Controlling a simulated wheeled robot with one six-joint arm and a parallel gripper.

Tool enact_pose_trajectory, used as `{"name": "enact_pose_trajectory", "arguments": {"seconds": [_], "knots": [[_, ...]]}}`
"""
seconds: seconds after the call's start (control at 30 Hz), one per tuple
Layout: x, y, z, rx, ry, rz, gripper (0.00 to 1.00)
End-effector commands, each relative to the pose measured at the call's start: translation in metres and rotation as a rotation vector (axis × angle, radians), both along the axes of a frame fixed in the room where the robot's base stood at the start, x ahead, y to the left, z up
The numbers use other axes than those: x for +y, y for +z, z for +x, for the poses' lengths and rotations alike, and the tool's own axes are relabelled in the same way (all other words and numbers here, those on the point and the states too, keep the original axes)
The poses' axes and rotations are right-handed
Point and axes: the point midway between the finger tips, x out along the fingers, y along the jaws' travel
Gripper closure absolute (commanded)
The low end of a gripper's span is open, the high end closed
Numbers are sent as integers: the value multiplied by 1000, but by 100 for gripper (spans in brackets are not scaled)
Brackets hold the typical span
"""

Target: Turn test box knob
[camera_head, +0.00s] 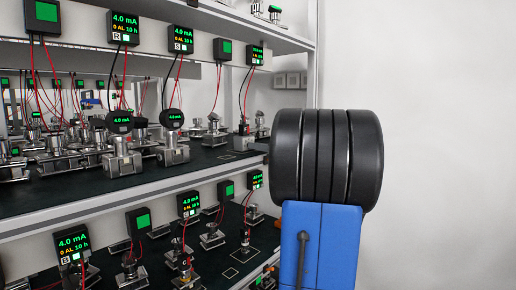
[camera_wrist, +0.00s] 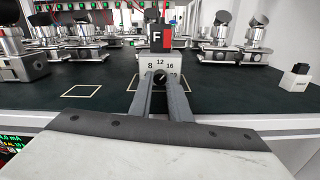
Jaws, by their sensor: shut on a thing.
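The test box (camera_wrist: 145,63) is a pale grey box on the dark shelf mat in the middle of the wrist view. Its front is marked 8, 12 and 16 around a dark round knob (camera_wrist: 160,77). A black piece lettered F with a red side shows above the box. My gripper (camera_wrist: 160,82) reaches straight to the box front, its two grey fingers closed on either side of the knob. The finger ends partly hide the lower box front. In the head view my arm fills the right side, and the gripper cannot be made out there.
Metal transmitters (camera_wrist: 226,47) stand to the right of the box and others (camera_wrist: 25,55) to the left. A small black-topped block (camera_wrist: 296,76) sits at far right. An empty outlined square (camera_wrist: 82,91) lies left of my fingers. Displays with red and black wires (camera_head: 124,28) line the shelves.

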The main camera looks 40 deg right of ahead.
Motion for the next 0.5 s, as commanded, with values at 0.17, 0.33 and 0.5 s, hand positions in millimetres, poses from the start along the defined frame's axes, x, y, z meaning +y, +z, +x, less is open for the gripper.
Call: {"name": "enact_pose_trajectory", "arguments": {"seconds": [0.17,0.33,0.5], "knots": [[0,0,0,-10,0,-129,100],[0,0,0,-21,0,-276,100],[0,0,0,-28,0,-366,100]]}}
